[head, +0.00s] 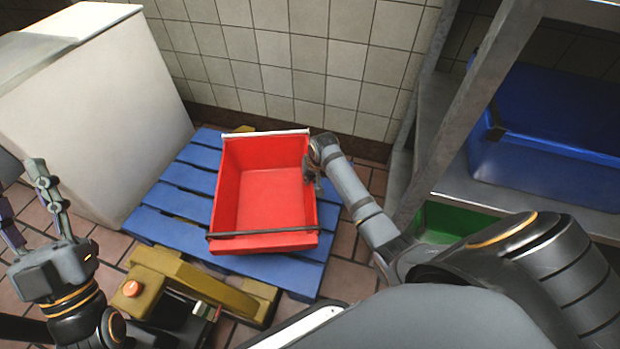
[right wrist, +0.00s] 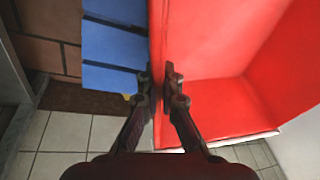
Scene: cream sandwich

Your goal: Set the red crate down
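The red crate (head: 268,198) is empty and lies over the blue pallet (head: 170,198). It looks level, with a dark bar across its near end. I cannot tell whether its underside touches the slats. My right gripper (head: 312,178) is at the crate's right wall, towards the far end. In the right wrist view, the fingers (right wrist: 160,75) close on the wall of the red crate (right wrist: 215,50), one inside and one outside. My left gripper (head: 20,195) is at the left edge of the head view, with its fingers apart and empty, away from the crate.
A yellow pallet truck (head: 175,275) stands at the pallet's near side. A white cabinet (head: 95,110) is at the left. A metal rack (head: 450,125) at the right holds a blue bin (head: 555,150) and a green crate (head: 450,222) below. A tiled wall (head: 300,60) closes the back.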

